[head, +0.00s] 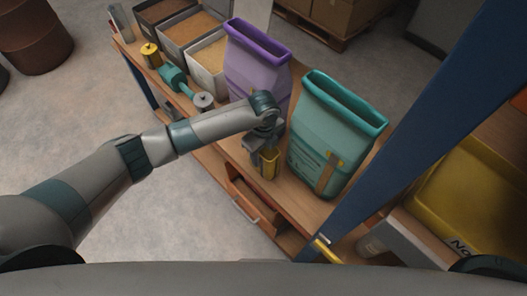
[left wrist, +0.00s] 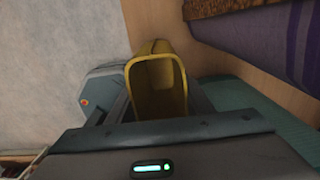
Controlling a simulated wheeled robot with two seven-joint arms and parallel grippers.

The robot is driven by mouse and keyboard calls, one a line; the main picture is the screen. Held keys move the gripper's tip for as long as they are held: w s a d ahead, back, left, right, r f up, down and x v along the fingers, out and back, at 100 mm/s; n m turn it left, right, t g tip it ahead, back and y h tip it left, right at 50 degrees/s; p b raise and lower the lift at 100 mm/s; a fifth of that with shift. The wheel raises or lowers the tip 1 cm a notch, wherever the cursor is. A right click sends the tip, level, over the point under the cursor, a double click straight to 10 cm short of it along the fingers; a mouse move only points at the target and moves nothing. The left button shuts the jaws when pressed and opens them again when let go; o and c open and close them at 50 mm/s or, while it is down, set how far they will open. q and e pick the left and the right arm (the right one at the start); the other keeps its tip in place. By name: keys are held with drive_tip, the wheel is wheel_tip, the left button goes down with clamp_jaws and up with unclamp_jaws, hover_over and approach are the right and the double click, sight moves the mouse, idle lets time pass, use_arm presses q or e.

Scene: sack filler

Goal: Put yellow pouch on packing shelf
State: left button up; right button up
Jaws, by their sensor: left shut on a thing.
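The yellow pouch (head: 269,167) is small and open-topped. It is at the front edge of the wooden bench, between the purple sack and the teal sack. My left gripper (head: 262,158) is shut on it from above and hides part of it. In the left wrist view the pouch (left wrist: 159,88) stands between the fingers with its open mouth toward the camera. I cannot tell whether its base touches the bench. No shelf is marked as the packing shelf; a blue-post rack (head: 420,125) stands at the right. My right gripper does not show.
Grain bins (head: 205,65) and a teal tool (head: 173,77) are at the left end. A yellow bin (head: 450,205) sits by the blue post. Floor at lower left is clear.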

use_arm(q)
drive_tip(key=shift+f, duration=0.2)
drive_tip(key=o, duration=1)
drive_tip(key=shift+r, duration=0.1)
drive_tip(key=shift+r, duration=0.15)
drive_tip(key=shift+r+b, duration=1.35)
drive_tip(key=shift+r, duration=4.6)
